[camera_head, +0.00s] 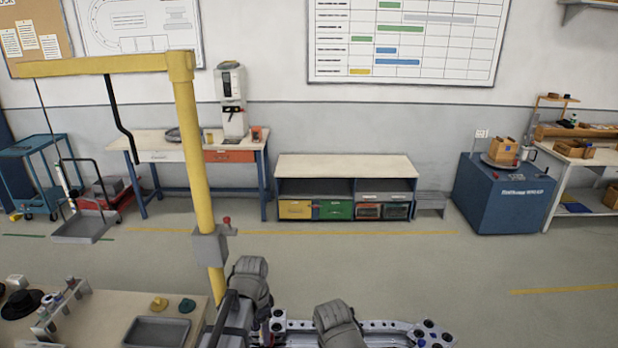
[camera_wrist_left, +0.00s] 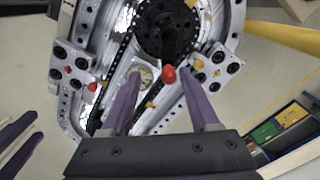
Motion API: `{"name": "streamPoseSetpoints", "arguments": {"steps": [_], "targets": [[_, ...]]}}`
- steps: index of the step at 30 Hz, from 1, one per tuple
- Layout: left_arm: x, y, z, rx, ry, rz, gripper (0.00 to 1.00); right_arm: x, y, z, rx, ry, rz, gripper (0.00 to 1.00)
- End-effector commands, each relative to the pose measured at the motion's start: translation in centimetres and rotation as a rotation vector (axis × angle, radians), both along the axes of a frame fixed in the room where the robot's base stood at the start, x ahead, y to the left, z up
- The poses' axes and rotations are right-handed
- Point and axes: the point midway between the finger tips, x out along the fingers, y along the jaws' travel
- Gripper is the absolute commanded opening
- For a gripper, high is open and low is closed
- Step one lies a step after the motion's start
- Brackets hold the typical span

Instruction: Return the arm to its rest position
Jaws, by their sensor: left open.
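My left gripper (camera_wrist_left: 161,82) shows in the left wrist view with its two purple fingers spread apart. It is empty, above a grey metal ring track (camera_wrist_left: 75,58) with a dark round hub (camera_wrist_left: 163,28). A small red knob (camera_wrist_left: 168,73) shows between the fingertips, apparently below them. My right gripper (camera_wrist_left: 36,125) shows at the left edge of that view, with a gap between its purple fingers and nothing held. In the head view, the ring track (camera_head: 385,326) lies at the bottom; my grey arm links cover part of it, and I cannot make out the fingers.
A yellow post (camera_head: 190,140) with an overhead beam stands left of my arms. A bench (camera_head: 105,305) with a dark tray (camera_head: 157,331) is at the lower left. A low shelf (camera_head: 345,167) and blue cabinet (camera_head: 500,195) stand at the back. The floor at right is open.

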Motion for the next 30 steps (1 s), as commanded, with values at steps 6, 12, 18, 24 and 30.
{"name": "streamPoseSetpoints", "arguments": {"steps": [6, 12, 18, 24, 30], "targets": [[-4.7, 1.9, 0.0, -0.016, -0.026, 0.482, 0.61, 0.0, 0.0, 0.0, 0.000, 0.000, 0.000, 0.50], [-7.4, 2.9, 0.1, -0.034, -0.041, 0.811, 0.61, 0.0, 0.0, 0.0, 0.000, 0.000, 0.000, 0.50], [-8.7, 0.5, -3.6, -0.014, -0.030, 0.845, 0.61, 0.0, 0.0, -3.6, -0.001, 0.000, 0.002, 0.50], [-10.6, -3.3, -7.9, 0.035, -0.009, 0.732, 0.61, 0.0, 0.0, -7.9, -0.002, 0.000, 0.007, 0.50], [-12.7, -6.6, -11.5, 0.085, 0.008, 0.627, 0.61, 0.0, 0.0, -11.6, -0.002, -0.001, 0.011, 0.50]]}}
